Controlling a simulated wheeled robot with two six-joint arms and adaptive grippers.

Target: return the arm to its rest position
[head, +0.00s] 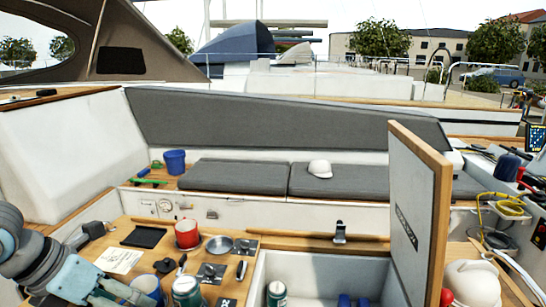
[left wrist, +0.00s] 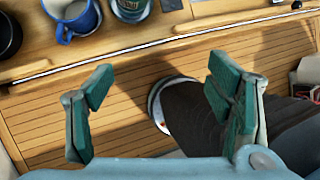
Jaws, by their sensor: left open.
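My left arm (head: 75,275) comes in at the lower left of the head view, low beside the near edge of the wooden table (head: 110,245). My right gripper is not in view.
A blue mug (head: 147,286) and green can (head: 187,291) stand near the table's front edge; a red pot (head: 187,233) sits farther back. An upright panel (head: 420,215) stands right of an open compartment (head: 320,268). A dark shape (left wrist: 205,110) lies below the gripper.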

